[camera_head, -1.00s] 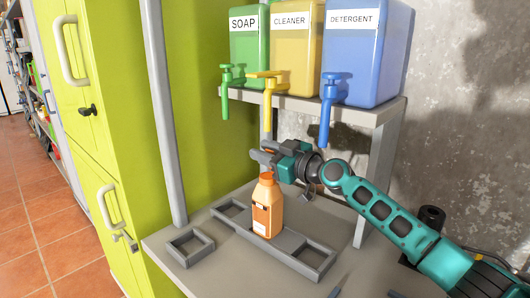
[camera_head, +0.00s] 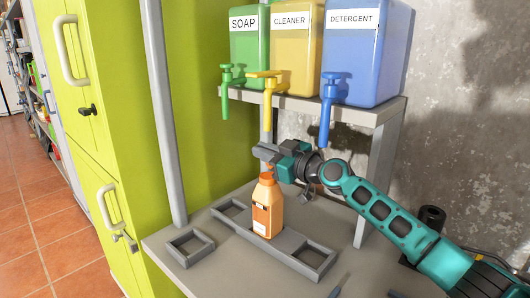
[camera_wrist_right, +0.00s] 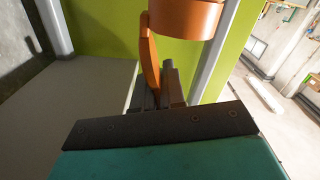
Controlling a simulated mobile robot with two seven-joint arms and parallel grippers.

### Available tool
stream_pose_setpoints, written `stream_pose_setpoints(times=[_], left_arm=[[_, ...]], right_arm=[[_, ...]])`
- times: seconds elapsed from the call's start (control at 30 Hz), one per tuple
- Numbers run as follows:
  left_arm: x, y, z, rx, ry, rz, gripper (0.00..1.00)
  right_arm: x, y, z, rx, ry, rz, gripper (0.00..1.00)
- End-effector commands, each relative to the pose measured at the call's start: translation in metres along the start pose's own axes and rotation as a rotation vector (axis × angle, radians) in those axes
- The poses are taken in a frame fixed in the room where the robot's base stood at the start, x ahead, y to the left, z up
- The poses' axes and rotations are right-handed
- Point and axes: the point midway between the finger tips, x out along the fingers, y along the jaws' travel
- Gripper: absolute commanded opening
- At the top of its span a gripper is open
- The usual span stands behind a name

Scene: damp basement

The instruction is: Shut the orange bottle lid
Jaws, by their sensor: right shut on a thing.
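The orange bottle (camera_head: 266,210) stands upright in the grey holder (camera_head: 290,241) on the table, with a pale label on its front. My right gripper (camera_head: 266,154) is just above the bottle's top, reaching in from the right. In the right wrist view an orange round part, apparently the bottle's neck (camera_wrist_right: 186,18), is at the top. A thin orange piece, apparently the lid (camera_wrist_right: 151,62), runs from beside it down to my right gripper's fingers (camera_wrist_right: 164,92), which are shut on it. The lid is mostly hidden in the head view. My left gripper is not in view.
Soap (camera_head: 249,47), cleaner (camera_head: 294,48) and detergent (camera_head: 365,52) dispensers stand on a shelf (camera_head: 388,112) above, their taps hanging over the front near my right arm. A small empty frame (camera_head: 190,246) lies left of the bottle. A yellow-green cabinet (camera_head: 110,120) stands at left.

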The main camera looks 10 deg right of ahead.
Motion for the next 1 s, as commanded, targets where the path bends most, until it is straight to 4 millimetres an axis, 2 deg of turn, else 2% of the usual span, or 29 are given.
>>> stream_pose_setpoints(times=[0.27,0.5,0.73,1.0], left_arm=[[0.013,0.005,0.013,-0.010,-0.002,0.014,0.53],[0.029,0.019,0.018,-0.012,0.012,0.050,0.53],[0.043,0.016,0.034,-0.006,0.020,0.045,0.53],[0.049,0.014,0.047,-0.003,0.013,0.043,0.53]], right_arm=[[0.000,-0.008,0.006,-0.119,0.000,0.001,0.00],[0.000,-0.018,0.009,-0.300,0.001,0.000,0.00],[0.000,-0.025,0.009,-0.458,0.001,0.001,0.00],[0.000,-0.030,0.010,-0.577,0.000,0.000,0.00]])
